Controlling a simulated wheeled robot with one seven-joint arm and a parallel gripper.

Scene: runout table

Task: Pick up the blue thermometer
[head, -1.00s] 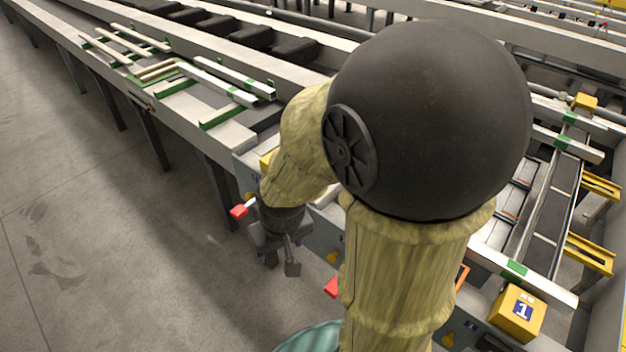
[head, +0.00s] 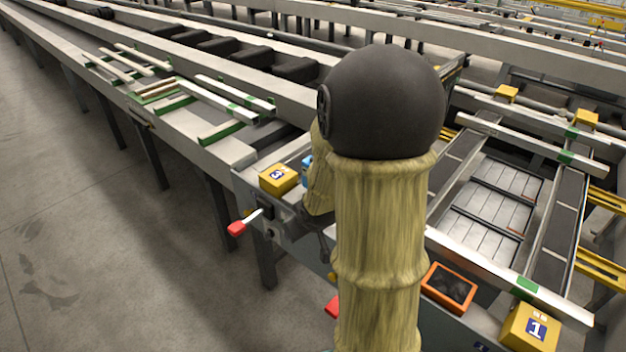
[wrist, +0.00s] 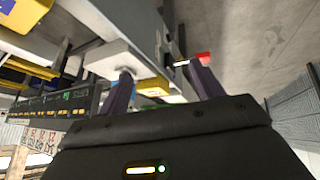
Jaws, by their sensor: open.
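A small blue thing (head: 307,168), which may be the blue thermometer, shows in the head view beside the yellow block marked 3. My arm covers most of it, so its shape cannot be made out. In the head view my gripper is mostly hidden behind my arm, near the table's front edge, below the blue thing.
The yellow block marked 3 (head: 278,180) and a red-tipped lever (head: 238,228) are at the table's near left corner. An orange-framed dark tray (head: 449,288) and a yellow block marked 1 (head: 530,328) lie to the right. White rails (head: 505,275) cross the table. Open floor lies left.

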